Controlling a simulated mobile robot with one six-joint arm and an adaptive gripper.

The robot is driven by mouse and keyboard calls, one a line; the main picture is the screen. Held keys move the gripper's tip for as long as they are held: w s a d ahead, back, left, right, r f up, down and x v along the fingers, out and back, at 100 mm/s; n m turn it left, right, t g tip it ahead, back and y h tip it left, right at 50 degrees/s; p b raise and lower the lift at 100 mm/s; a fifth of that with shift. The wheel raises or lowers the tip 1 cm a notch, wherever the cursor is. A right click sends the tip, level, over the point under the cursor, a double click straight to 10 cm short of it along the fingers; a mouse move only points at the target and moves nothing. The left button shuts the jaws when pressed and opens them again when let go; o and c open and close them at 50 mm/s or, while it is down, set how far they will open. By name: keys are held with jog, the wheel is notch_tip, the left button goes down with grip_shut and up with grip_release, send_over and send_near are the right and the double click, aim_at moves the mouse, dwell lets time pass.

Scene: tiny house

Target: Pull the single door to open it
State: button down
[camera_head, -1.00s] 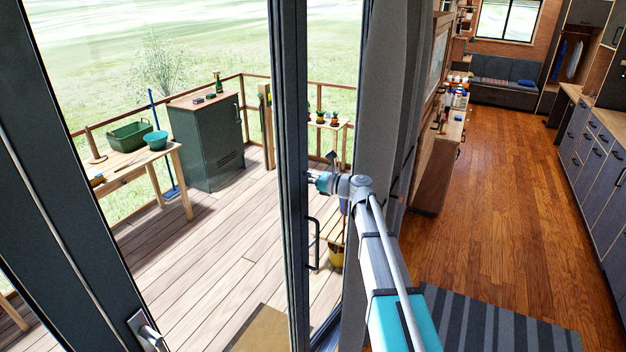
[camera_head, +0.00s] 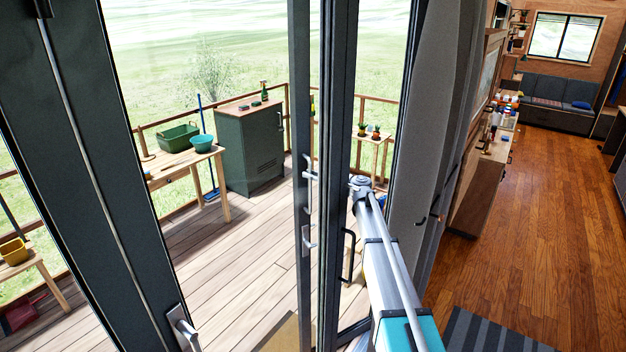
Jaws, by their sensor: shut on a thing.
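The glass door has a dark grey frame, and its narrow upright (camera_head: 340,130) stands near the middle of the view. My arm reaches up from the bottom right, and my gripper end (camera_head: 360,185) meets the dark upright. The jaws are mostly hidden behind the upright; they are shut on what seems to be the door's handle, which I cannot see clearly.
Another dark door frame with a lever handle (camera_head: 182,328) stands at the left. Outside is a wooden deck with a green cabinet (camera_head: 250,150) and a table (camera_head: 185,165). A grey curtain (camera_head: 430,130) hangs right of my arm.

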jog(key=c, duration=0.6)
grip_release()
jog(key=shift+c, duration=0.2)
jog(key=shift+s+d, duration=0.1)
jog(key=v, duration=1.2)
